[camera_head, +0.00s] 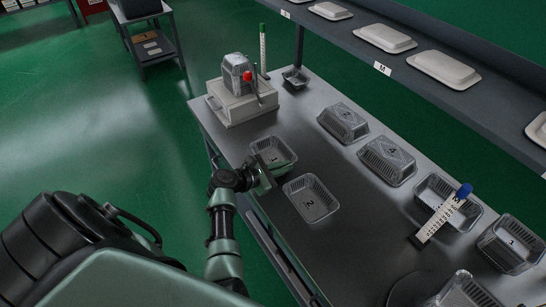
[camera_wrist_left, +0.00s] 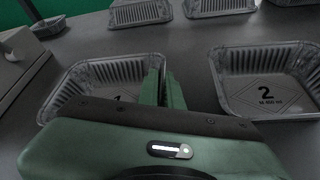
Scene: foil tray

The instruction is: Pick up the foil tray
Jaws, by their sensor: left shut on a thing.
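An open silver foil tray (camera_head: 273,147) sits on the metal table, in front of the white press. It fills the left middle of the left wrist view (camera_wrist_left: 108,72), where the mark on its floor is partly hidden by my gripper. My left gripper (camera_head: 271,167) is at the tray's near side in the head view. In the left wrist view its green fingers (camera_wrist_left: 163,88) are shut on the tray's right-hand wall. The tray looks level and on or very close to the table; I cannot tell which. My right gripper is not in view.
An open tray marked 2 (camera_head: 311,198) lies close beside. Upturned trays (camera_head: 343,122) and (camera_head: 387,160) lie farther right. A blue-topped ruler (camera_head: 444,213) stands by another tray (camera_head: 427,190). A white press (camera_head: 238,104) is behind; a shelf (camera_head: 432,92) runs along the far side.

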